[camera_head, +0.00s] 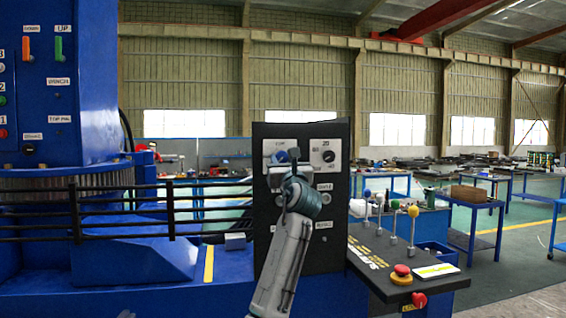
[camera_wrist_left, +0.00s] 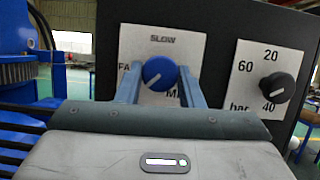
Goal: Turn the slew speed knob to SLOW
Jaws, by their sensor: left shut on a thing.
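The slew speed knob is a round blue knob (camera_wrist_left: 160,73) on a white plate (camera_wrist_left: 135,45) marked SLOW at the top; the labels at its left and lower right are partly covered. Its white line points to the lower left, away from SLOW. My left gripper (camera_wrist_left: 159,82) is shut on the knob, one blue finger at each side. In the head view, my left gripper (camera_head: 290,165) is against the upper left of the dark control panel (camera_head: 335,215) and hides part of the blue knob (camera_head: 280,156). My right gripper is not in view.
A black knob (camera_wrist_left: 277,87) on a bar scale sits to the right on the same panel. A sloping console with several ball-topped levers (camera_head: 413,212) and a red stop button (camera_head: 402,270) stands at the right. Black railings (camera_head: 120,212) run along the left.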

